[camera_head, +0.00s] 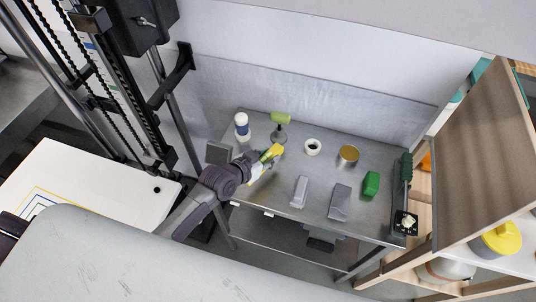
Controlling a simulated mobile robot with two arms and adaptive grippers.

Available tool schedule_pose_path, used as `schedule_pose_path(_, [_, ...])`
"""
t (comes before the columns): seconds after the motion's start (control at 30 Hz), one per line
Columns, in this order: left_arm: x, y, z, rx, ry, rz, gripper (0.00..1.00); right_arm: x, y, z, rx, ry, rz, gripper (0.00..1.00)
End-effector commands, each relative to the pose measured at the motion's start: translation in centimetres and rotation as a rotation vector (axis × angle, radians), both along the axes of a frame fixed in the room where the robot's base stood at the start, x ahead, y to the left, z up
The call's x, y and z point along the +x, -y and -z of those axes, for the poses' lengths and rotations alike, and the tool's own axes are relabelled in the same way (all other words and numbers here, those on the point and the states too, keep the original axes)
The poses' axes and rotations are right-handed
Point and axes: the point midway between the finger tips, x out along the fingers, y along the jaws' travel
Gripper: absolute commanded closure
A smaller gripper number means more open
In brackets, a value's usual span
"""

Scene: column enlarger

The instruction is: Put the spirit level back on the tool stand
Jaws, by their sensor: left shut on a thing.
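My left gripper (259,164) reaches over the left part of the grey metal table. It is shut on a small yellow bar (273,152), which looks like the spirit level and is tilted up to the right. The fingers hide part of it, and I cannot tell if it touches the table. Which thing is the tool stand is not clear. A dark upright piece with a green top (281,118) stands just behind the bar. A dark rack with a green part (406,167) stands at the table's right end. My right gripper is not in view.
On the table (270,201) are a white bottle with a blue band (242,126), a white roll (312,147), a gold tin (348,155), two grey blocks (300,191) (340,202) and a green block (371,184). A wooden shelf unit (480,150) stands right. A black column (125,85) rises left.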

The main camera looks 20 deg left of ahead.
Motion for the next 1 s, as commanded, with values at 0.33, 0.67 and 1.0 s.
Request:
schedule_pose_path(0.33, [0.1, 0.0, 3.6, -0.001, 0.001, 0.0, 1.0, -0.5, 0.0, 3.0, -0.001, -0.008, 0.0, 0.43])
schedule_pose_path(0.67, [0.1, 0.0, 5.6, -0.002, 0.001, 0.0, 1.0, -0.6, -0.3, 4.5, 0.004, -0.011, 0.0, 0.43])
schedule_pose_path(1.0, [0.1, 0.0, 5.6, -0.002, 0.001, 0.0, 1.0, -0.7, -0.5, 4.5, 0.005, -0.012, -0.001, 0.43])
